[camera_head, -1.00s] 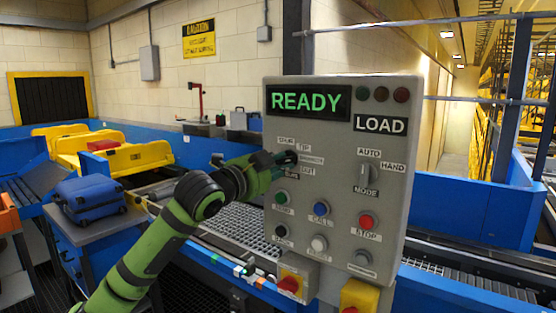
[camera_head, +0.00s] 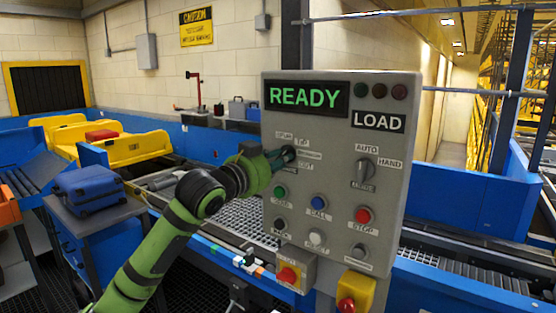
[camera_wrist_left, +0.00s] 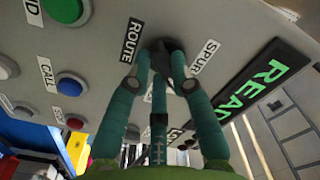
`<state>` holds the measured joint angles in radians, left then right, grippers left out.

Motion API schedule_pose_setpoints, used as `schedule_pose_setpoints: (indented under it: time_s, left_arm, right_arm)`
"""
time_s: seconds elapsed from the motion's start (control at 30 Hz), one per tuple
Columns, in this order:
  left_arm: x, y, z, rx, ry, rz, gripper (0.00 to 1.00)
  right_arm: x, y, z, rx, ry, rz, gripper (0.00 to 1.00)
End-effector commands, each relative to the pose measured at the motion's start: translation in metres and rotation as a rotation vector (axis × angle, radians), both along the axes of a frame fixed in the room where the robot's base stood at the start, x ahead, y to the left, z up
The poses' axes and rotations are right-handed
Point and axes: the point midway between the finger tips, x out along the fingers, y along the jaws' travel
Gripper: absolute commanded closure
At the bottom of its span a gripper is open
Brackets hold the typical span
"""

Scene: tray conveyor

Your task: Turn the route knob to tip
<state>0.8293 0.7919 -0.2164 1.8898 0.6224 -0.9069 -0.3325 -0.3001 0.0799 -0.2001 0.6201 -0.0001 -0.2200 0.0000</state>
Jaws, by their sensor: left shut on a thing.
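The grey control panel (camera_head: 335,210) stands upright, with a lit green READY display (camera_head: 305,96) and a LOAD label. My left gripper (camera_head: 288,156) is at the route knob in the panel's upper left and hides most of it in the head view. In the left wrist view the teal fingers (camera_wrist_left: 160,85) are shut around the dark route knob (camera_wrist_left: 160,50), between the ROUTE and SPUR labels. The TIP label (camera_head: 302,142) shows just above the gripper in the head view. The knob's exact pointing direction is hidden by the fingers. My right gripper is not in view.
The mode knob (camera_head: 366,171) sits to the right on the panel, with send, call and stop buttons below. Red knobs on yellow boxes (camera_head: 356,292) are at the bottom. A blue suitcase (camera_head: 88,190) lies on a stand at left. Yellow trays (camera_head: 125,150) stand behind.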

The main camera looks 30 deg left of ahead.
Motion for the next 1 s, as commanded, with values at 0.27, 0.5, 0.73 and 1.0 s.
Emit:
schedule_pose_setpoints:
  time_s: [0.27,0.5,0.73,1.0]
  left_arm:
    - [0.0,0.0,0.0,-0.004,0.001,0.001,1.0]
    - [0.0,0.0,0.0,-0.003,0.001,0.001,0.54]
    - [0.0,0.0,0.0,-0.003,0.0,0.0,0.54]
    - [-0.021,0.004,-0.001,0.0,0.0,0.001,0.54]
  right_arm:
    - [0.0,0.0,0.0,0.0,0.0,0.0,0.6]
    - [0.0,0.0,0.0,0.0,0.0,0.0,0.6]
    - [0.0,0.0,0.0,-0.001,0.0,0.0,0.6]
    - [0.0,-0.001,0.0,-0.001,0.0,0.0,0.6]
